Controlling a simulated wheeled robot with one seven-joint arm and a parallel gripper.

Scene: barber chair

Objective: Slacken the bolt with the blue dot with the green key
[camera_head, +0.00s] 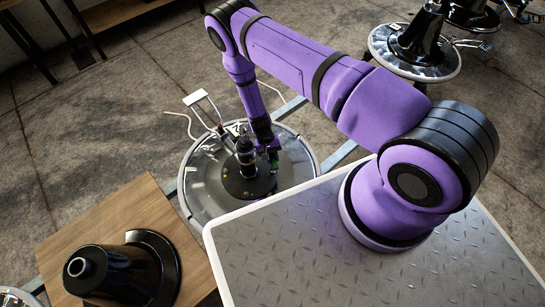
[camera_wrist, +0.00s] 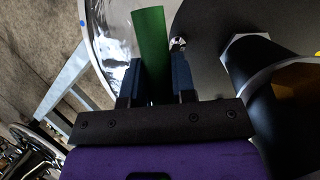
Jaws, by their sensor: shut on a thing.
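The green key (camera_wrist: 150,45) is clamped between the dark blue fingers of my gripper (camera_wrist: 153,82) and points away from the wrist. In the head view my gripper (camera_head: 267,148) is low over the right side of the black round plate (camera_head: 247,188) of a chair base, with a bit of the green key (camera_head: 273,158) showing below it. A small grey bolt-like piece (camera_wrist: 178,45) is just right of the key in the wrist view. A small yellow dot shows on the plate.
The black post (camera_head: 246,157) stands on the plate, left of my gripper. A shiny round base (camera_head: 198,190) surrounds it. A wooden table (camera_head: 130,215) with a black cone-shaped part (camera_head: 110,272) is at lower left. A metal-topped bench (camera_head: 300,255) fills the lower right.

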